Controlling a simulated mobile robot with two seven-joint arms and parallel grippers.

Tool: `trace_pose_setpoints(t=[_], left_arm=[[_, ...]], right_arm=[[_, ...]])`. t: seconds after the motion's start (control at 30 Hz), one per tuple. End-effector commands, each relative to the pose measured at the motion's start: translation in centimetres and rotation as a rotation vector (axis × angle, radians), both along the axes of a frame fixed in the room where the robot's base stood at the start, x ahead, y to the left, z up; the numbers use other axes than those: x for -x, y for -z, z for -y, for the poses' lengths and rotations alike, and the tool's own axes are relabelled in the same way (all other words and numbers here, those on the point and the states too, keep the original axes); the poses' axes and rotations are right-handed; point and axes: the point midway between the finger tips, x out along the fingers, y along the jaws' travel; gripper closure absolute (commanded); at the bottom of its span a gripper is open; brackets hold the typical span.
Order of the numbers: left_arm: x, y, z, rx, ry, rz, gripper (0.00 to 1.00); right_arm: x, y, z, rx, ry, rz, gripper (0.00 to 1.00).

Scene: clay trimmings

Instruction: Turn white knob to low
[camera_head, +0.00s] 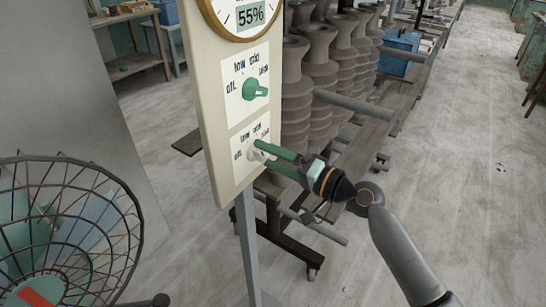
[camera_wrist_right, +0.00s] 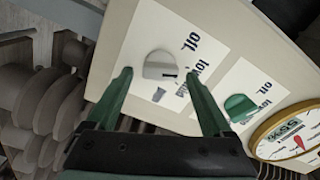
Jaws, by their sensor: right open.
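The white knob (camera_head: 257,152) is on the lower label plate of an upright cream panel (camera_head: 217,112), below a green knob (camera_head: 257,89). My right gripper (camera_head: 263,152) comes from the right, its green fingers reaching the white knob and partly covering it. In the right wrist view the white knob (camera_wrist_right: 160,66) lies between the open fingertips of the right gripper (camera_wrist_right: 159,75), with a gap on each side. "Off" and "low" are printed near it; its exact pointing is hard to tell. The left gripper is out of view.
A round gauge (camera_head: 250,15) reading 55% is above the knobs. A wire fan guard (camera_head: 68,230) stands at the lower left. Brown stacked clay forms (camera_head: 297,95) on a rack stand close behind the panel. Open floor (camera_head: 470,130) lies to the right.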

Motion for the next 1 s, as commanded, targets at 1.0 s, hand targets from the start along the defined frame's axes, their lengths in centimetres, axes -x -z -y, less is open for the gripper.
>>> trace_pose_setpoints(t=[1.0], left_arm=[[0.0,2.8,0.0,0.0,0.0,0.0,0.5]], right_arm=[[7.4,0.0,10.1,0.0,-0.001,-0.001,0.15]])
